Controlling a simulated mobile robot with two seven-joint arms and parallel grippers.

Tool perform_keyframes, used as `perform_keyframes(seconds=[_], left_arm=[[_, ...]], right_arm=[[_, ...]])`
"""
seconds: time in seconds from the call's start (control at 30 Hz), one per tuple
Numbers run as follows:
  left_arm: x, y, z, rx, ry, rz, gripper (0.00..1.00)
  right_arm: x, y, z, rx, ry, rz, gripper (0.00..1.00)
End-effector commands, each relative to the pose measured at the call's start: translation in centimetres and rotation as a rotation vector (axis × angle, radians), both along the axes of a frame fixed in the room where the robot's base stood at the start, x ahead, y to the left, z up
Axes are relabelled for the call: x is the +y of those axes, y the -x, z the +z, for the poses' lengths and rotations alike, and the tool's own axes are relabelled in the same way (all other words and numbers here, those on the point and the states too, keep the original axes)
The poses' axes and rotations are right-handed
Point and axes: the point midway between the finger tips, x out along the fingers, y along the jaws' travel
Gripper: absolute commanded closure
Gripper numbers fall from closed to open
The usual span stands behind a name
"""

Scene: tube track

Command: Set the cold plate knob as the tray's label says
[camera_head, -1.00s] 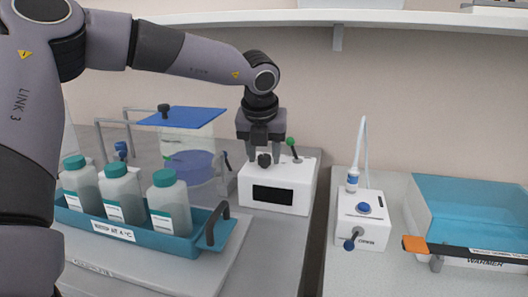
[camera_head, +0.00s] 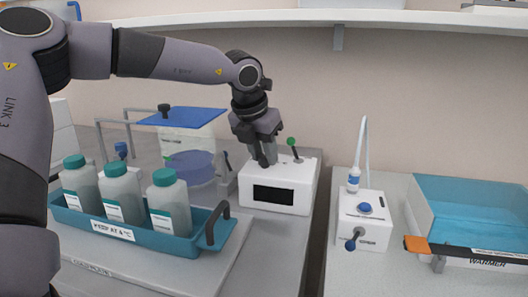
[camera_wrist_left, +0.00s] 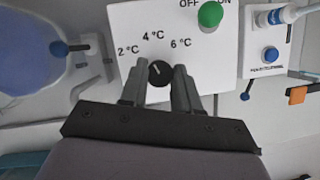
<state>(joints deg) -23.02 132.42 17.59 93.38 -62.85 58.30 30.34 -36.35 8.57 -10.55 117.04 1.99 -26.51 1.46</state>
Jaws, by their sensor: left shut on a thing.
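The tray (camera_head: 180,241) is teal, holds several green-capped bottles, and its white label (camera_head: 113,230) reads "KEEP AT 4 °C". Behind it stands the white control box (camera_head: 292,203) with a dark display and a green-tipped switch. In the left wrist view, the black knob (camera_wrist_left: 160,73) sits on the white panel (camera_wrist_left: 125,25), below the marks 2 °C, 4 °C and 6 °C. The knob's white line points up and slightly left, toward the 4 °C mark. My left gripper (camera_head: 265,163) is shut on the knob, one finger on each side. My right gripper is not in view.
The green-tipped switch (camera_wrist_left: 210,14) stands close to the knob, between OFF and ON lettering. A clear chamber with a blue lid (camera_head: 182,117) is left of the box. To the right, across a gap, are a white device (camera_head: 372,208) and a teal warmer (camera_head: 470,205).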

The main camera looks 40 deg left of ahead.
Motion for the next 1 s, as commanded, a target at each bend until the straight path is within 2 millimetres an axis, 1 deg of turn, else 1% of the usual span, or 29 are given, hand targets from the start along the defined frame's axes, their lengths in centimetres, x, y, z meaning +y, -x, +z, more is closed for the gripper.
perform_keyframes(seconds=[0.2, 0.5, 0.7, 1.0], left_arm=[[0.1, 0.0, 0.2, -0.002, 0.003, -0.165, 0.99], [0.2, 0.0, 0.1, 0.0, 0.002, -0.317, 0.99], [0.2, 0.0, 0.1, 0.0, 0.0, -0.36, 0.99], [0.2, 0.0, 0.0, 0.0, -0.001, -0.37, 0.99]], right_arm=[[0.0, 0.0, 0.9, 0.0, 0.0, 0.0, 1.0], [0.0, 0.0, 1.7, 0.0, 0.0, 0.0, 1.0], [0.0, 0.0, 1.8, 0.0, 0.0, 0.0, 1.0], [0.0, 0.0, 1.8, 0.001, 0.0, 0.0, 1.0]])
